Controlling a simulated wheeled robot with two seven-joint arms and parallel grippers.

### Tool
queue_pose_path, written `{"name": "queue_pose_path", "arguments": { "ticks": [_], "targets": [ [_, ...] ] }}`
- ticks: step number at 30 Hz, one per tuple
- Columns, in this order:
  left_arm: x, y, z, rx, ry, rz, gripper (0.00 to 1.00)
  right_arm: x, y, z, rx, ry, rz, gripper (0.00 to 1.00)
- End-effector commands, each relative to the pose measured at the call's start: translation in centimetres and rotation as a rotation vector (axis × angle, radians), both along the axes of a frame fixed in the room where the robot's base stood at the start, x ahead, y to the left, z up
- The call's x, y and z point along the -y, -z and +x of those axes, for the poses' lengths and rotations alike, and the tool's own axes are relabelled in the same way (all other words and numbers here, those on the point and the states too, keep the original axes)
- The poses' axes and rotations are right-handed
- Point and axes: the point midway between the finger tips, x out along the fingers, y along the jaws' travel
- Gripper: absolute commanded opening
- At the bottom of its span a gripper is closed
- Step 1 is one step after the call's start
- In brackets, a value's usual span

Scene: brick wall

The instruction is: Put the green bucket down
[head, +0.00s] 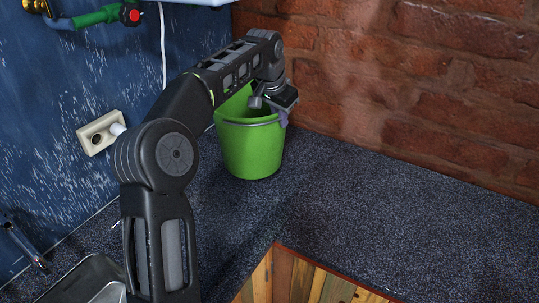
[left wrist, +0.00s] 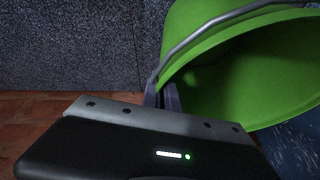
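The green bucket (head: 252,150) is upright in the corner of the dark speckled counter, by the brick wall. Its base is at or very near the counter top; I cannot tell whether it touches. My left arm reaches over it from the left. My left gripper (head: 282,116) is at the bucket's right rim. In the left wrist view the two fingers (left wrist: 163,97) are close together, shut on the edge of the bucket (left wrist: 200,60), whose grey handle lies along the rim. The bucket's inside is partly hidden by my arm. My right gripper is not in view.
The counter (head: 390,220) is clear to the right of the bucket. A metal sink (head: 85,280) is at the lower left. A socket-like wall fitting (head: 100,132) and a green pipe with a red valve (head: 131,15) are on the blue wall. Wooden cabinet fronts (head: 300,281) are below.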

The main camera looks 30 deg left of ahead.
Motion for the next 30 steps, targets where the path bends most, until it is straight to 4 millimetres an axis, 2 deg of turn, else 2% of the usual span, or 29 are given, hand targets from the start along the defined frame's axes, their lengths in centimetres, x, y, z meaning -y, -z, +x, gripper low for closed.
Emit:
{"name": "queue_pose_path", "arguments": {
  "ticks": [3, 6, 17, 25, 30],
  "targets": [
    [-0.1, 2.2, -0.1, -0.002, 0.000, 0.002, 0.00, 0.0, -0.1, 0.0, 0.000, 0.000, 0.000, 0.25],
    [-0.1, 3.3, 0.0, 0.000, -0.002, 0.001, 0.00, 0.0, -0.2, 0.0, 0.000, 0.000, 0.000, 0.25],
    [-0.1, 3.8, 0.0, 0.001, -0.001, 0.002, 0.00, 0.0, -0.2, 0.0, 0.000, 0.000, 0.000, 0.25],
    [0.0, 7.0, 0.0, 0.000, 0.000, 0.000, 0.00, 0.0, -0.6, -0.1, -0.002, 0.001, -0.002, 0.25],
    [0.0, 7.4, 0.0, 0.003, 0.000, 0.001, 0.00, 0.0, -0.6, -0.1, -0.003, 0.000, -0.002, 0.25]
  ]
}}
